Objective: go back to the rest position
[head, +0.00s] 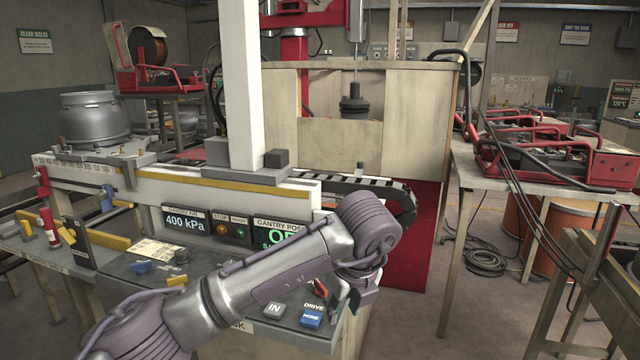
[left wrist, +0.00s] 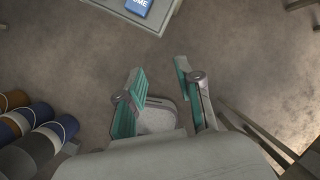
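My left arm reaches in from the bottom left of the head view, across the front of the control panel. Its wrist is bent down, and the left gripper (head: 362,296) is mostly hidden behind it, past the panel's right end. In the left wrist view the left gripper (left wrist: 159,68) is open, its two green-padded fingers apart with nothing between them. Bare floor lies below them. My right gripper is in neither view.
The control panel has a blue HOME button (head: 311,318), also at the top of the left wrist view (left wrist: 138,6), and a grey IN button (head: 274,310). A white post (head: 240,80) stands behind.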

